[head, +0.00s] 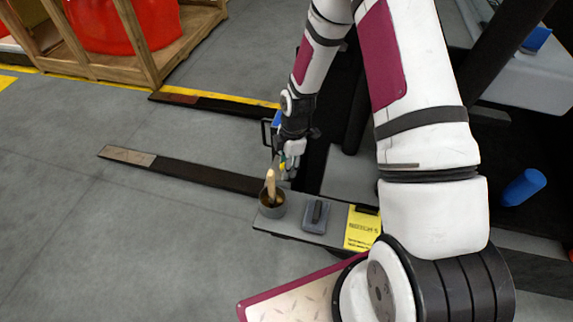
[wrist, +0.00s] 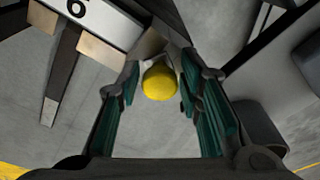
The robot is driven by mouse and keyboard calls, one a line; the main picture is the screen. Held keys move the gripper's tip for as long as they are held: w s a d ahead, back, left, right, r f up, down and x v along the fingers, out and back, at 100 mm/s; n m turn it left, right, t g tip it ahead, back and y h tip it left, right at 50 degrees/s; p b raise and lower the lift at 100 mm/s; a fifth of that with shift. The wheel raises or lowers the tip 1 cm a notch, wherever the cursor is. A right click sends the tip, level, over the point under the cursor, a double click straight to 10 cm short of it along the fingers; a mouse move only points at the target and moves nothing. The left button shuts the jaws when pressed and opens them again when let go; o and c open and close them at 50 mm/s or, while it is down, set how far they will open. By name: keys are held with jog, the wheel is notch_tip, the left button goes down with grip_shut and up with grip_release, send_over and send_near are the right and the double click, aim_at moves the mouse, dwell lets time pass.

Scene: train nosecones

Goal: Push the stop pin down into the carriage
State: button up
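A round yellow knob (wrist: 160,82), which looks like the top of the stop pin, shows in the wrist view between my fingertips. My gripper (wrist: 159,72) has its two teal-padded fingers apart, one on each side of the knob, with a visible gap to each. In the head view my gripper (head: 286,165) points down near the dark rail, and a small yellow spot shows beside it. The pin's shaft is hidden under the knob. I cannot make out the carriage clearly; grey metal shows just behind the knob in the wrist view.
A wooden crate (head: 140,70) stands back left.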

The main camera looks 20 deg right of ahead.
jog(key=shift+o, duration=0.4)
notch_tip(320, 180, up, 12)
jog(key=d, duration=0.1)
jog(key=shift+d, duration=0.25)
dwell(0.5)
